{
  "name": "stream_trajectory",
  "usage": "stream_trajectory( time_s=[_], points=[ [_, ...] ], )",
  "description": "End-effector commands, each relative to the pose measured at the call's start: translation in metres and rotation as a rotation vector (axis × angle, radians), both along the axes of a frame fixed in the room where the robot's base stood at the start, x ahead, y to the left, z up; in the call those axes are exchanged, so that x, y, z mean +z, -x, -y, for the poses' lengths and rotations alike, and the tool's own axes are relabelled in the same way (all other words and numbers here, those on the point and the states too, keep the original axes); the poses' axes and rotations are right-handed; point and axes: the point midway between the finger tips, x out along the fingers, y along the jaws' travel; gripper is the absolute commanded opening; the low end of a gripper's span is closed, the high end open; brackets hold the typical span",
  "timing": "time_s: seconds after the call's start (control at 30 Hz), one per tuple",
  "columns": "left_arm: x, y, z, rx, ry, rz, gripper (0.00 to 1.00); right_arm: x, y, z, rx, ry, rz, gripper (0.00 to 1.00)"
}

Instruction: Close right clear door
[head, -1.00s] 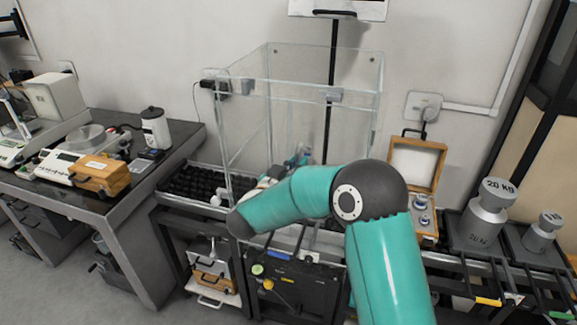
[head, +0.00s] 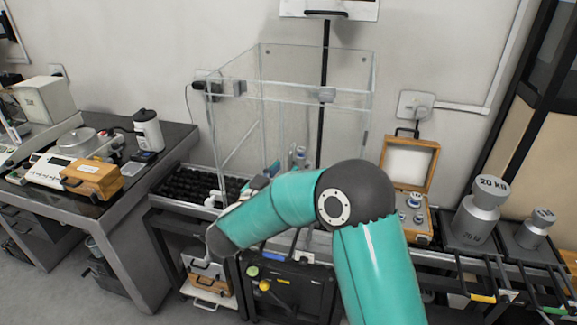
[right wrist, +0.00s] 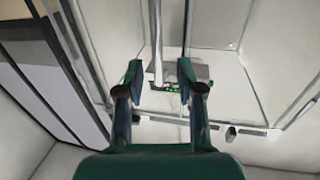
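A tall clear cabinet (head: 345,92) with thin pale edges stands on the bench behind my right arm. Its clear panels overlap, so I cannot tell the right door's exact angle. My right gripper (head: 270,172) is at the cabinet's lower front, mostly hidden by my teal forearm in the head view. In the right wrist view its two green fingers (right wrist: 160,72) are apart. A pale upright bar (right wrist: 157,48) shows between them; I cannot tell whether it is a door edge or whether they touch it. My left gripper is not in view.
A black ridged tray (head: 190,185) lies left of the cabinet. An open wooden box of weights (head: 408,160) and a large 20 kg weight (head: 478,218) stand to the right. A display (right wrist: 190,70) with green digits shows beyond the fingers.

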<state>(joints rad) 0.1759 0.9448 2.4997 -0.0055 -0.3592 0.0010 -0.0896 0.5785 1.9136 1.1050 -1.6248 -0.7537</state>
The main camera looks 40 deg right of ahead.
Motion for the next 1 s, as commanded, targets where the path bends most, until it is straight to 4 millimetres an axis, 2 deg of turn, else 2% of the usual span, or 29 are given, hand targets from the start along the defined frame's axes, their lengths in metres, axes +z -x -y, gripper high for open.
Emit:
stream_trajectory(
  time_s=[0.03, 0.2, 0.4, 0.57, 1.0],
  points=[
    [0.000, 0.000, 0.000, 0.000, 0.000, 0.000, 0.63, 0.000, 0.004, -0.011, 0.004, 0.001, 0.000, 0.37],
    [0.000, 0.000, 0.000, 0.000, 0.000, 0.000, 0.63, 0.000, 0.017, -0.042, 0.004, 0.001, -0.001, 0.37],
    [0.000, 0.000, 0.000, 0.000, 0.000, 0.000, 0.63, -0.001, 0.028, -0.066, 0.001, 0.000, -0.001, 0.37],
    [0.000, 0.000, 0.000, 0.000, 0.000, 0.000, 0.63, 0.000, 0.032, -0.072, -0.001, 0.002, 0.001, 0.37],
    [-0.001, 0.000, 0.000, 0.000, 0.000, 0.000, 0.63, -0.001, 0.032, -0.072, -0.001, 0.001, 0.000, 0.37]
  ],
)
